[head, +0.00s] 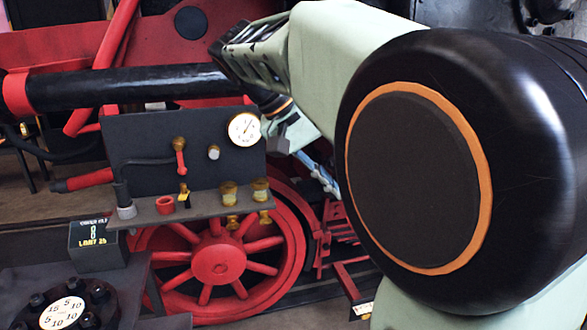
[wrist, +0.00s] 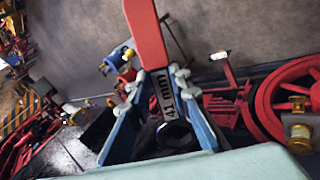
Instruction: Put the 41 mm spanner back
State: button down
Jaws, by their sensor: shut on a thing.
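The 41 mm spanner (wrist: 163,92) shows in the wrist view with a red handle at the top, a dark shank marked "41 mm" and a dark head lower down. My gripper (wrist: 155,80) is shut on it, with a pale blue finger on each side of the shank. The spanner's head lies between the fingers, close to the wrist, partly in shadow. In the head view my gripper (head: 318,170) is mostly hidden behind my own arm. Only a bit of pale blue finger shows there, and I cannot make out the spanner. I cannot tell which place is the spanner's own.
A dark panel with a gauge (head: 244,129) and a shelf of brass fittings (head: 229,194) stands before a red spoked wheel (head: 218,262). A red slatted frame (head: 337,232) is right of the wheel. A black counter box (head: 97,245) and bolted flange (head: 62,310) are front left.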

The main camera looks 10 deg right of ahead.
notch_tip(320, 180, down, 6)
jog(key=y+p, duration=0.1)
jog(key=y, duration=0.6)
jog(key=shift+f+y, duration=0.15)
jog(key=shift+y, duration=0.15)
dwell(0.4)
